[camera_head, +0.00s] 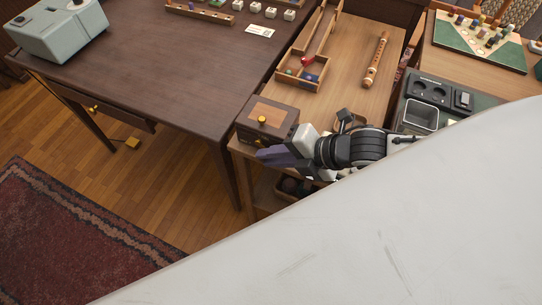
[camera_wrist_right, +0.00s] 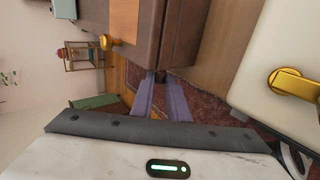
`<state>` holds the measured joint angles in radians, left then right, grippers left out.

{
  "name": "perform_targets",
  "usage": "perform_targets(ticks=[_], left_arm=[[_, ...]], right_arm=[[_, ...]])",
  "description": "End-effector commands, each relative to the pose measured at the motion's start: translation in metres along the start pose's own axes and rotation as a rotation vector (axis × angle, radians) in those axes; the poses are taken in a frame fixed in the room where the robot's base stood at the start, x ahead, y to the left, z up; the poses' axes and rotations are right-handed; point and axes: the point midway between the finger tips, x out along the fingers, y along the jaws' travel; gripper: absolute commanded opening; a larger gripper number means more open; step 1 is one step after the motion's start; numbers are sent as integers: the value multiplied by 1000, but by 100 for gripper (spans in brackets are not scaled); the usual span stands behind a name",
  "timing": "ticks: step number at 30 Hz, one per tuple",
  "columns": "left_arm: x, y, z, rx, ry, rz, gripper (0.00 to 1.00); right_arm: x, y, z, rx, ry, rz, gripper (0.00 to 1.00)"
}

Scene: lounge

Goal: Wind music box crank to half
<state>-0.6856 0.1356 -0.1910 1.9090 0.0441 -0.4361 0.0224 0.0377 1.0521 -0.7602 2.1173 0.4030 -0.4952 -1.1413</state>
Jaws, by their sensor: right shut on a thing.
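The music box (camera_head: 270,112) is a small dark wooden box with a lighter top panel and a brass knob. It stands at the near left corner of the light wooden table. In the right wrist view the box (camera_wrist_right: 178,38) fills the upper middle, with the brass knob (camera_wrist_right: 108,42) at its left. My right gripper (camera_head: 268,157), with purple fingers, is at the near side of the box. It is shut on the crank, which is mostly hidden by the fingers; its exact angle cannot be told. The fingers (camera_wrist_right: 162,103) also show in the wrist view. My left gripper is out of view.
The dark table (camera_head: 150,65) adjoins at left. A pale surface covers the lower right.

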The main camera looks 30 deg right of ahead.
Motion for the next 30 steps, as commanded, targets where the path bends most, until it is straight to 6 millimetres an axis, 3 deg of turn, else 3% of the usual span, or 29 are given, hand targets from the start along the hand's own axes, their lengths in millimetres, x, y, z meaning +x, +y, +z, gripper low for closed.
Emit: perform_targets(ticks=[11,12,15,24,30], left_arm=[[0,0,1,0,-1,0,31],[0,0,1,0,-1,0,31],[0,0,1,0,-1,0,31],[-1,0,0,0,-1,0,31],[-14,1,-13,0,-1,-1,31]], right_arm=[[0,0,1,0,-3,5,0],[0,0,1,0,-3,4,18],[0,0,1,0,-3,4,33],[-1,-2,1,2,-2,-2,33],[-16,5,4,-2,1,-3,33]])
